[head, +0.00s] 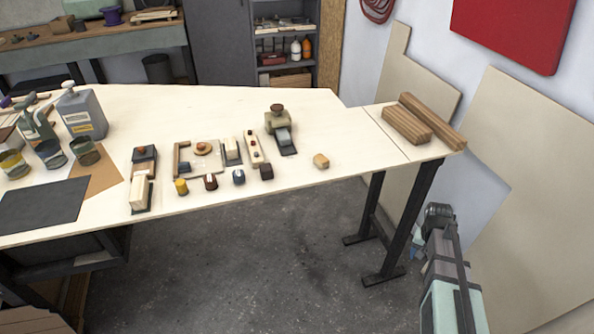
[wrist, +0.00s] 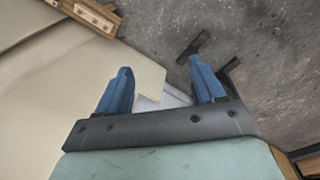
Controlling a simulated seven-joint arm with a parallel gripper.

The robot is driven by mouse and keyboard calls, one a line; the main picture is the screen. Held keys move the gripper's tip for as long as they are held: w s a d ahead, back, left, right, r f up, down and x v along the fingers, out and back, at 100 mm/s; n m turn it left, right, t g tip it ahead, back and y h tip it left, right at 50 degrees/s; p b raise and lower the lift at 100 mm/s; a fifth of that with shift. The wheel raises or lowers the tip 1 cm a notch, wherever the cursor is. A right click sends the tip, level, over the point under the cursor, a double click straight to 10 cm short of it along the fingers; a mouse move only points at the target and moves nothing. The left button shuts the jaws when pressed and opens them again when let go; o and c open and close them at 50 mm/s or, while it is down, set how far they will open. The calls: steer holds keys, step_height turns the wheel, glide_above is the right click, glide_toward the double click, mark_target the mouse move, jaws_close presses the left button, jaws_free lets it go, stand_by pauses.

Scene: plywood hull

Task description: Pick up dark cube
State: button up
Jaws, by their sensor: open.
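Several small dark pieces stand near the front edge of the plywood bench in the head view. A dark brownish cube-like block (head: 266,171) is at the right end of the row. A dark blue block (head: 183,168) sits inside a low wooden frame (head: 177,156). A dark blue rounded piece (head: 239,177) and a dark red one (head: 210,182) stand between them. I cannot tell for certain which is the dark cube. My gripper (wrist: 158,78) is open and empty in the wrist view, its blue fingers wide apart. No cube shows between them.
The bench top (head: 330,125) is clear right of the row, apart from a small tan block (head: 321,160). Wooden beams (head: 407,124) lie on its right end. A clamp-like device (head: 280,130) stands behind the row. Cans and bottles crowd the left. Floor (head: 290,250) is open in front.

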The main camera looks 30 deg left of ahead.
steer(key=w+a+r+t, duration=0.15)
steer(key=w+r, duration=0.25)
steer(key=r, duration=0.4)
steer(key=w+a+r+t, duration=0.1)
steer(key=w+a+r, duration=0.25)
steer(key=r, duration=0.35)
steer(key=w+a+r+t, duration=0.15)
steer(key=w+r, duration=0.25)
steer(key=r, duration=0.4)
step_height(320, 180, up, 16)
steer(key=n+g+y, duration=0.1)
steer(key=n+y, duration=0.3)
steer(key=n, duration=0.5)
glide_above(266, 167)
steer(key=s+d, duration=0.3)
steer(key=s, duration=0.1)
steer(key=x, duration=0.7)
steer(key=shift+w+f, duration=0.15)
steer(key=shift+w, duration=0.15)
steer(key=shift+x, duration=2.9)
steer(key=shift+s, duration=0.1)
